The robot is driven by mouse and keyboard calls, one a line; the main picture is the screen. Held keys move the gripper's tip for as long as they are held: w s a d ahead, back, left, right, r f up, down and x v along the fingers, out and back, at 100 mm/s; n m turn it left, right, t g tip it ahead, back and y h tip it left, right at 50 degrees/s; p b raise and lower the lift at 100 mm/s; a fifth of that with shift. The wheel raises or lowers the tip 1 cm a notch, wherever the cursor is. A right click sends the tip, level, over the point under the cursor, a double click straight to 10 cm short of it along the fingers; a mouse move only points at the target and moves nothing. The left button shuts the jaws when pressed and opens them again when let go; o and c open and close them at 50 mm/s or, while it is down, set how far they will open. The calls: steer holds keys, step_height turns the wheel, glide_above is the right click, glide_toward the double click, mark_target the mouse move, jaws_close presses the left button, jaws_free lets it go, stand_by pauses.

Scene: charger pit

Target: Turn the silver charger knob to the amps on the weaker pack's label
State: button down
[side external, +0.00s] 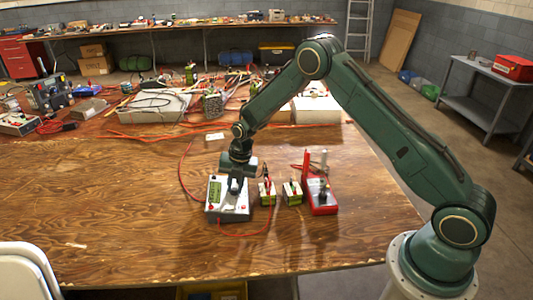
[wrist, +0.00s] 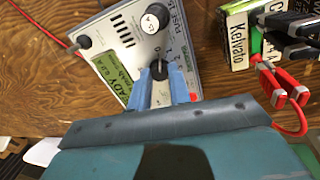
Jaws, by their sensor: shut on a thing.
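The silver charger (side external: 228,210) sits on the wooden table with its light panel up. My gripper (side external: 236,184) is over it, pointing down. In the wrist view the two blue fingers of my gripper (wrist: 161,82) close on a dark knob (wrist: 158,68), which they partly hide. Scale digits show beside the knob, but its setting is hard to read. A green display (wrist: 113,79) is on the charger's left part. Two small packs, the left one (side external: 267,194) and the right one (side external: 292,193), stand right of the charger.
Red and black clips (wrist: 283,85) and leads lie close to the packs. Bare table (side external: 110,210) is free to the left.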

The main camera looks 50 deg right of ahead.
steer(key=m, duration=0.5)
steer(key=shift+m, duration=0.3)
steer(key=m, duration=0.5)
steer(key=shift+m, duration=0.3)
steer(key=m, duration=1.1)
steer(key=shift+m, duration=0.3)
steer(key=c, duration=1.3)
jaws_free()
